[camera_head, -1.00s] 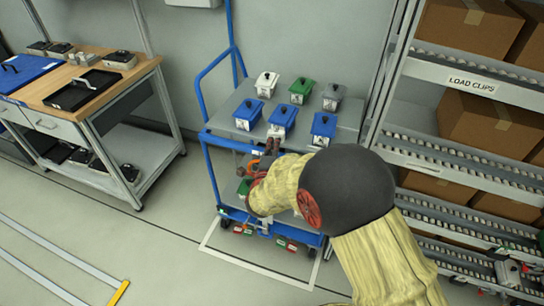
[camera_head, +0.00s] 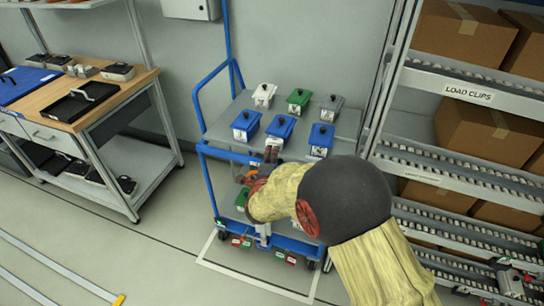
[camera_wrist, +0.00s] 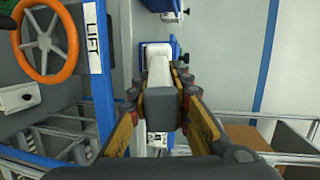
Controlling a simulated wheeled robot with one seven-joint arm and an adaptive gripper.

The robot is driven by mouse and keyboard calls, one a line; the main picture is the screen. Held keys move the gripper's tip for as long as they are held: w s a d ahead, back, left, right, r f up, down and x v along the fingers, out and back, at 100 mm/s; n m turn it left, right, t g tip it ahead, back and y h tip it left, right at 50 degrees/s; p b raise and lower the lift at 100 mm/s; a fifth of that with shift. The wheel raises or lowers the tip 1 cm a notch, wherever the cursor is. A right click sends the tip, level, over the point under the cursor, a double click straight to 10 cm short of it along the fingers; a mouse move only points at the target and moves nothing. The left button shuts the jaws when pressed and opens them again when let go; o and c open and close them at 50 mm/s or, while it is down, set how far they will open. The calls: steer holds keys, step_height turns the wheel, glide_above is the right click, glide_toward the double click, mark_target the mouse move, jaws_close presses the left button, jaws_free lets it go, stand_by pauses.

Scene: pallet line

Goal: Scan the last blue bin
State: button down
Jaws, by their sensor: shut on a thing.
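Three blue bins with black knobs and white front labels stand along the front of the trolley's grey top in the head view: a left one (camera_head: 246,122), a middle one (camera_head: 280,127) and a right one (camera_head: 321,136). My gripper (camera_head: 271,156) is just in front of and below the middle bin. In the wrist view my gripper (camera_wrist: 162,103) is shut on a white and grey hand-held device (camera_wrist: 157,63), which looks like a scanner. Blue bin parts with a white label (camera_wrist: 169,15) show beyond it. My forearm hides part of the trolley's lower level.
White (camera_head: 264,94), green (camera_head: 298,99) and grey (camera_head: 331,105) bins stand behind the blue ones. The blue trolley frame (camera_head: 207,180) is close to my arm. A roller rack (camera_head: 470,76) stands right, a workbench (camera_head: 125,88) left. Floor between bench and trolley is clear.

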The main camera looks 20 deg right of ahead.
mark_target(270, 160)
steer(key=shift+w+d, duration=0.15)
steer(key=shift+w, duration=0.25)
stand_by(1.4)
steer(key=shift+s, duration=0.1)
steer(key=shift+p+v, duration=1.75)
steer(key=shift+v, duration=0.9)
steer(key=p+v, duration=0.1)
steer(key=v, duration=0.1)
steer(key=shift+s, duration=0.3)
